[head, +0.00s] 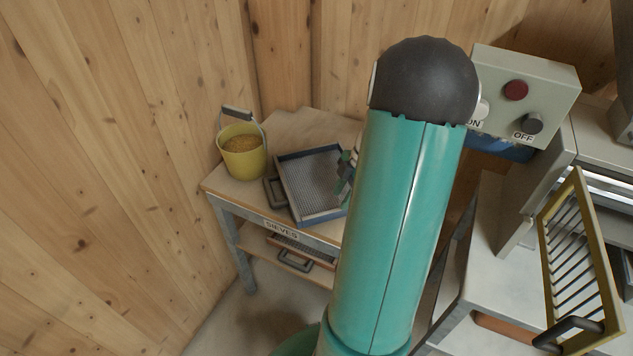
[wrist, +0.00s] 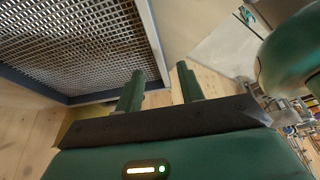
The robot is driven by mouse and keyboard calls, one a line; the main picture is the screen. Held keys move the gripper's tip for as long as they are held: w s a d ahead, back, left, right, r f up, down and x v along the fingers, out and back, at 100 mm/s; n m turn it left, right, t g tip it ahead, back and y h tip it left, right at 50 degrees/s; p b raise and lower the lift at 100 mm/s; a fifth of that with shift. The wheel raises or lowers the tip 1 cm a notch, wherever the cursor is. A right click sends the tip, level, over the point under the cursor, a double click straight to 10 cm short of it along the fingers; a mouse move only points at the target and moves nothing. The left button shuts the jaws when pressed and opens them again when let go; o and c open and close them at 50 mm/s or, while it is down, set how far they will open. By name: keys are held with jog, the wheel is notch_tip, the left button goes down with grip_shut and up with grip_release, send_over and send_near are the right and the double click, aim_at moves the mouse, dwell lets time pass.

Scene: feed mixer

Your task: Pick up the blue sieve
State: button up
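The blue sieve (head: 312,213) lies on the small wooden table, with a grey mesh floor, a blue outer rim and a dark handle on its left. In the wrist view the sieve's mesh (wrist: 75,45) fills the upper left. My gripper (head: 345,173) is at the sieve's right side, mostly hidden behind my arm. In the wrist view my gripper (wrist: 160,68) is open, its two green fingers apart. The sieve's side wall appears between the fingertips; I cannot tell whether either finger touches it.
A yellow bucket of grain (head: 241,155) stands left of the sieve on the table (head: 290,125). Another sieve (head: 294,262) sits on the shelf below, behind the SIEVES label. A control box (head: 525,95) with a red lamp and a yellow-framed grate (head: 578,270) are at right.

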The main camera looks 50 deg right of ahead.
aim_at(333, 210)
jog(key=x, duration=0.5)
jog(key=shift+w+f, duration=0.1)
jog(key=shift+f, duration=0.05)
grip_shut()
